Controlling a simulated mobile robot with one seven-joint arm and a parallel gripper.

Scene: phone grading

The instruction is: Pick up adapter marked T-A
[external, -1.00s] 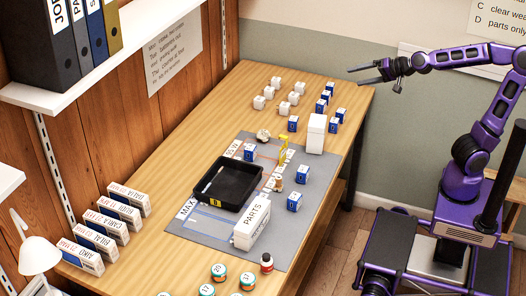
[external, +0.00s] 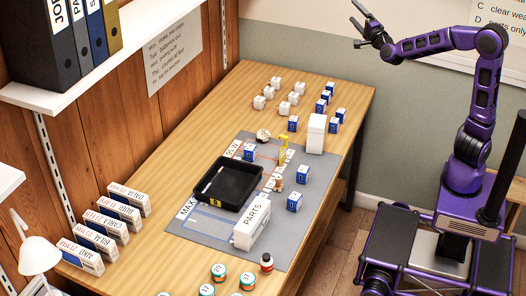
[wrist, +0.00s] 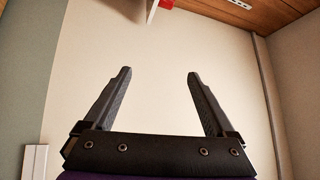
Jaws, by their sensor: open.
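Several small white adapters (external: 285,107) stand at the far end of the wooden table in the external view. Their markings are too small to read, so I cannot tell which is T-A. My gripper (external: 357,24) is raised high above and beyond the table's far right corner, apart from everything. In the wrist view my gripper (wrist: 158,85) is open and empty, with its fingers pointing toward a bare wall. No adapter shows in the wrist view.
Blue boxes (external: 321,106) stand right of the white adapters, near a tall white container (external: 316,133). A black tray (external: 253,200) and a white PARTS box (external: 250,224) sit on the grey mat (external: 208,236). Jars (external: 219,271) stand at the front.

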